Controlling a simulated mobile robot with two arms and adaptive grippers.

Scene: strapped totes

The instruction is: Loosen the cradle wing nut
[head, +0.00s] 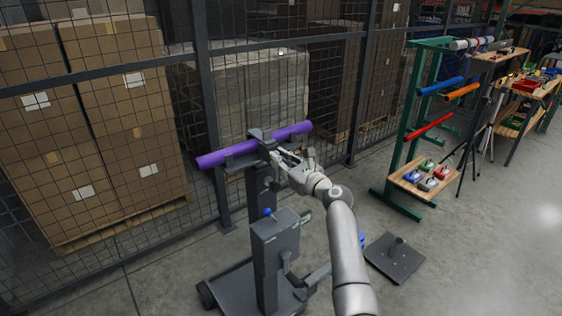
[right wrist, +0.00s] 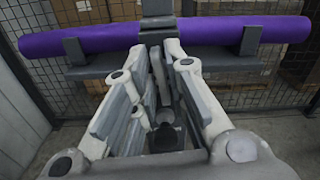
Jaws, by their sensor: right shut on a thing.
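The cradle (head: 236,165) is a dark grey support on top of a wheeled stand, and a purple tube (head: 218,157) lies across it. A dark clamp bar (head: 259,134) crosses over the tube's middle. My right gripper (head: 272,154) is at the front of the cradle's middle, just below the clamp. In the right wrist view its fingertips (right wrist: 159,46) are closed together at the cradle's front, below the purple tube (right wrist: 85,39). They are shut on the wing nut, which the fingers mostly hide. My left gripper is out of view.
The stand's column carries a grey box (head: 275,238) with a blue knob (head: 267,212). A wire fence with boxed pallets (head: 120,120) is close behind. A flat base plate (head: 395,258) lies on the floor at right. A green rack (head: 412,110) with coloured tubes stands farther right.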

